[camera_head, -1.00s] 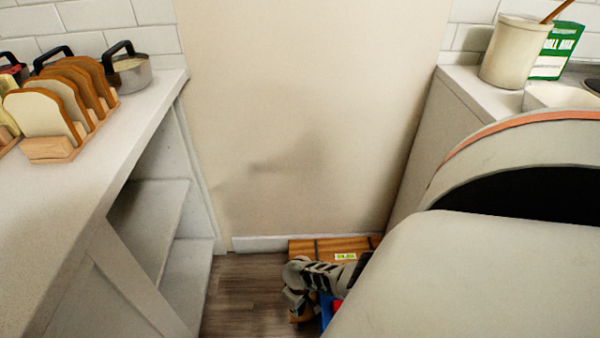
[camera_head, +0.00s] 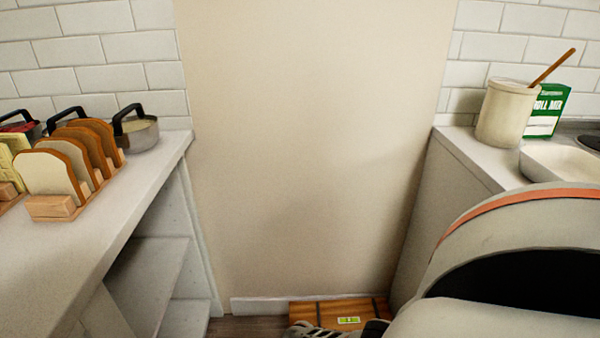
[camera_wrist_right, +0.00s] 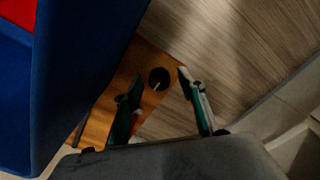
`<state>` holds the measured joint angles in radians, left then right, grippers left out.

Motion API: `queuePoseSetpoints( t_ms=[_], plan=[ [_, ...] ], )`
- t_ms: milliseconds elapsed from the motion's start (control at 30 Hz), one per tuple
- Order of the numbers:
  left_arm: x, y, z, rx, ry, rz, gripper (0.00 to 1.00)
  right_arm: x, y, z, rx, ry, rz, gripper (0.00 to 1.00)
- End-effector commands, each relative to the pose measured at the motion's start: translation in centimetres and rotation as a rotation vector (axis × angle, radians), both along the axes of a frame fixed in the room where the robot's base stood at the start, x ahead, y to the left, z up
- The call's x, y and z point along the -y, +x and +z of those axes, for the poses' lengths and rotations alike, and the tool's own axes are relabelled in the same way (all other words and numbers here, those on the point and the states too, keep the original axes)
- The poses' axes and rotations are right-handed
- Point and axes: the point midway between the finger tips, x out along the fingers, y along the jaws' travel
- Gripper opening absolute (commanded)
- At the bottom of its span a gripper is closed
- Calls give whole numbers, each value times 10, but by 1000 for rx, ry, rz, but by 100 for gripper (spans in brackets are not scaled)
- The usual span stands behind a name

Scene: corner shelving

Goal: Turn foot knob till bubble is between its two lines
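A wooden board (camera_head: 327,310) with dark stripes lies low by the back wall in the head view. It carries a small yellow-green level vial (camera_head: 348,320); its bubble and lines are too small to read. In the right wrist view the board's orange wood (camera_wrist_right: 102,117) shows, with a round black knob (camera_wrist_right: 159,78) bearing a pale mark near its edge. My right gripper (camera_wrist_right: 158,76) is open, its two fingertips apart on either side of the knob in that picture. I cannot tell whether they touch it. My left gripper is out of view.
A blue bin wall (camera_wrist_right: 85,65) with red inside stands close left of the right gripper. Wood floor (camera_wrist_right: 215,45) is clear beyond the knob. Counters flank the gap: bread slices (camera_head: 50,172) and pots at left, a crock (camera_head: 505,112) and white dish (camera_head: 558,163) at right.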

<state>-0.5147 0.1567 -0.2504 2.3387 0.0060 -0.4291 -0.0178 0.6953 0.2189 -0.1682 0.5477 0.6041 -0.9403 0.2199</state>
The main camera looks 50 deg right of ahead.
Motion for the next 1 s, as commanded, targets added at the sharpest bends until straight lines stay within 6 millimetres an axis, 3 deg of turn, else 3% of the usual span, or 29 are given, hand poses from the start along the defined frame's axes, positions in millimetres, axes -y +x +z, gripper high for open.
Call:
queuePoseSetpoints(
  t_ms=[367, 1000],
  plan=[
    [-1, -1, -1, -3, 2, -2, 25, 0, 0, 25, 2, 0, 2, 40],
    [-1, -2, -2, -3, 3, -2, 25, 0, 0, 104, 2, 1, 1, 40]
  ],
)
